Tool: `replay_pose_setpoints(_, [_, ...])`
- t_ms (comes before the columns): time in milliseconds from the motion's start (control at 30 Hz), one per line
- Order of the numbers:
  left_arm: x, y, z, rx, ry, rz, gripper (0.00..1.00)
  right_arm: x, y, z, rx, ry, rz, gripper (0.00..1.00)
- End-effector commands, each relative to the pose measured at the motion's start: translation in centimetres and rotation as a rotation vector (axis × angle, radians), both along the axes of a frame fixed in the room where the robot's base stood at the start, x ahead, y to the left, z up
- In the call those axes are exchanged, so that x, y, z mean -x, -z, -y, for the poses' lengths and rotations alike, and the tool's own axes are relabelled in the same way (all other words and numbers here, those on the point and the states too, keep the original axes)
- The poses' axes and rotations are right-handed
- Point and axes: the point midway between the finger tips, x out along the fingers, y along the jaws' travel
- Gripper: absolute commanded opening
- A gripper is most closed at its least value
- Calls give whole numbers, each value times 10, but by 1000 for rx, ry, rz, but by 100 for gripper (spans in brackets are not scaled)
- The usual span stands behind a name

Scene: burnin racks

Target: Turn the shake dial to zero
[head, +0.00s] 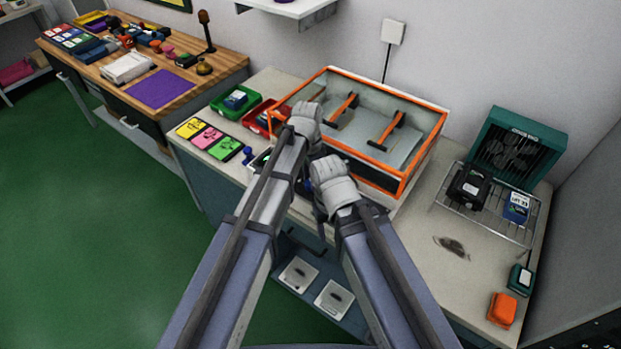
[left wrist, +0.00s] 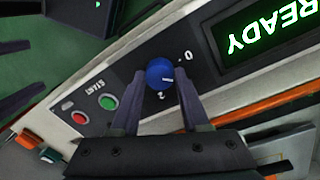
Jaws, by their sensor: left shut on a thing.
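The blue shake dial (left wrist: 160,73) sits on a dark control panel (left wrist: 128,72) in the left wrist view. My left gripper (left wrist: 160,78) has a finger on either side of it and is shut on it. The dial's white mark lies between the printed 0 and 2, not on the 0. In the head view my left gripper (head: 303,150) is at the front left of the orange-framed shaker (head: 420,165), largely hidden by my arms. My right gripper (head: 318,203) is close beside it, dark and partly hidden; its opening is unclear.
On the panel are a green START button (left wrist: 108,102), a red button (left wrist: 80,117) and a display (left wrist: 265,38) reading READY. Coloured cards (head: 208,138) and a green tray (head: 235,100) lie left of the shaker. A wire rack (head: 490,213) and teal fan (head: 515,148) stand right.

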Motion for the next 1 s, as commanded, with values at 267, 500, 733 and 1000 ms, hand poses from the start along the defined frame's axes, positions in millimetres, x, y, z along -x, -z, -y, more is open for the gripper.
replay_pose_setpoints(267, [0, 0, 0, 0, -5, -1, 0, 0, 0, 0, 0, 0, 0, 62])
replay_pose_setpoints(500, [0, 0, 0, 1, -87, -1, 0, 0, 0, 0, 0, 0, 0, 62])
replay_pose_setpoints(733, [1, 0, -1, 0, -260, -1, 0, 0, 0, 0, 0, 0, 0, 62])
replay_pose_setpoints(1000, [1, 0, -1, 0, -464, -1, 0, 0, 0, 0, 0, 0, 0, 62])
